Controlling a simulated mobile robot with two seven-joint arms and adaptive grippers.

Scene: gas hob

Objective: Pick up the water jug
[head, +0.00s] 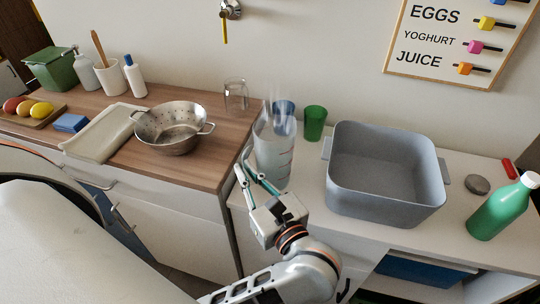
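The water jug (273,150) is a clear, tall vessel with measuring marks. It stands upright on the white counter, near the edge of the wooden counter. My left gripper (244,163) is at the jug's lower left side, its fingers pointing up and away from me. The two fingers are apart, with a narrow gap and teal pads showing. The jug does not appear to be between them; whether a finger touches it I cannot tell. My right gripper is not in view.
A blue cup (284,108) and a green cup (315,123) stand behind and right of the jug. A grey basin (385,210) is to the right, a green bottle (503,207) beyond it. A metal colander (172,128) and a glass (236,95) stand on the wooden counter.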

